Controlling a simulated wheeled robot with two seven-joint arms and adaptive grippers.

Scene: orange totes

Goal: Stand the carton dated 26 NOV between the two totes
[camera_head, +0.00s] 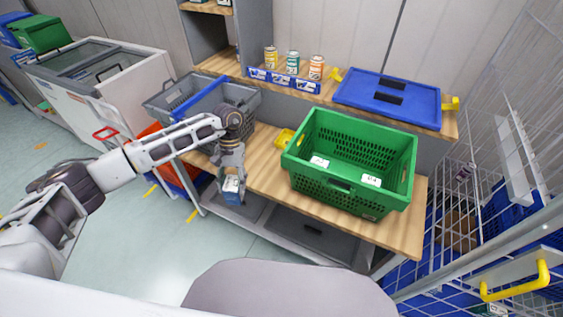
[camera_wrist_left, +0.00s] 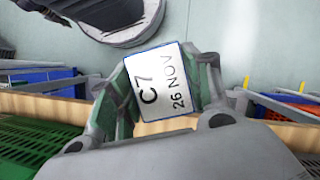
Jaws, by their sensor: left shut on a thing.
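My left gripper (camera_head: 231,176) is shut on a carton (camera_head: 232,192) and holds it in front of the wooden bench's front edge. In the left wrist view the carton (camera_wrist_left: 165,80) shows a white face reading "C7" and "26 NOV", with a finger on each side. A green tote (camera_head: 340,188) stands on the bench to the right of the gripper, with small labelled white things in it. A grey tote (camera_head: 245,92) with a blue bar stands to the left, partly behind my arm. An orange tote (camera_head: 183,170) sits lower at the left, partly hidden. My right gripper is out of view.
A shelf behind holds several cans (camera_head: 292,62) and a blue lid (camera_head: 390,98). A wire cage (camera_head: 480,190) stands at the right. A white chest freezer (camera_head: 110,85) is at the far left.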

